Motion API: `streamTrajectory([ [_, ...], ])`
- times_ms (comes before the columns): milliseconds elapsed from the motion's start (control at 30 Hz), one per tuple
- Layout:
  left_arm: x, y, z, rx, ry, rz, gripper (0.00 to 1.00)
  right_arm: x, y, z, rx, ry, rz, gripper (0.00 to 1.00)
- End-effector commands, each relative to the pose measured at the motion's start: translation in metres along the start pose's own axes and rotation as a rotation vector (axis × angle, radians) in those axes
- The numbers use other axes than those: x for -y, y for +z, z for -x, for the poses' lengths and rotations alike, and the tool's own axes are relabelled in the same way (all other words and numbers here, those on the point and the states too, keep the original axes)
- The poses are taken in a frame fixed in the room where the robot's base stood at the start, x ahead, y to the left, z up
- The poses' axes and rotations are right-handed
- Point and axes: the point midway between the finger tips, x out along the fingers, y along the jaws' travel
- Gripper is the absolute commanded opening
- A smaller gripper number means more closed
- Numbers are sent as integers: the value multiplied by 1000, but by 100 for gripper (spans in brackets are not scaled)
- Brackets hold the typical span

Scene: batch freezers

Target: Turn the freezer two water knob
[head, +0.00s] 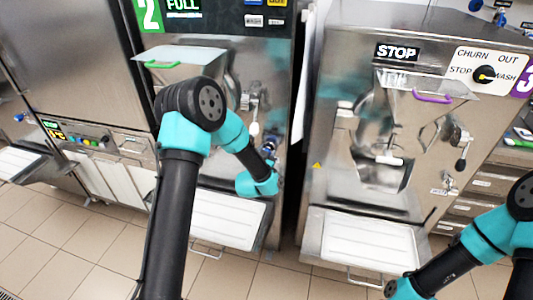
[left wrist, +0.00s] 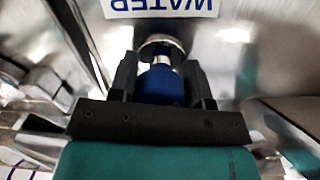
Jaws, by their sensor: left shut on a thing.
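Freezer two (head: 222,24), with a green "2" sign, stands left of centre in the head view. My left arm reaches across its front, and my left gripper (head: 269,147) is at the right part of that front. In the left wrist view the blue water knob (left wrist: 162,86) sits on a metal stem under a "WATER" label (left wrist: 163,6), which appears upside down. My left gripper (left wrist: 163,80) is shut on the knob, with one dark finger on each side. My right arm is at the lower right of the head view; its gripper is outside the picture.
Freezer three (head: 330,110) stands to the right across a narrow dark gap, with a black knob (head: 484,74) on its panel. White trays (head: 228,218) sit low in front of the freezers. Tiled floor (head: 60,240) is open in front.

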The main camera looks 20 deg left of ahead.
Motion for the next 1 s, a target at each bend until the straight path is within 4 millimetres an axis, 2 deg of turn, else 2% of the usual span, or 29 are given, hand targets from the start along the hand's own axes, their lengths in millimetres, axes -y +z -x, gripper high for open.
streamTrajectory([
  [500, 0, 1, 0, 22, -5, -446, 20, 0, 0, 0, 0, 0, 0, 0],
  [733, 0, 1, 0, 27, -7, -552, 20, 0, 0, 0, 0, 0, 0, 0],
  [1000, 0, 1, 0, 29, -7, -588, 20, 0, 0, 0, 0, 0, 0, 0],
])
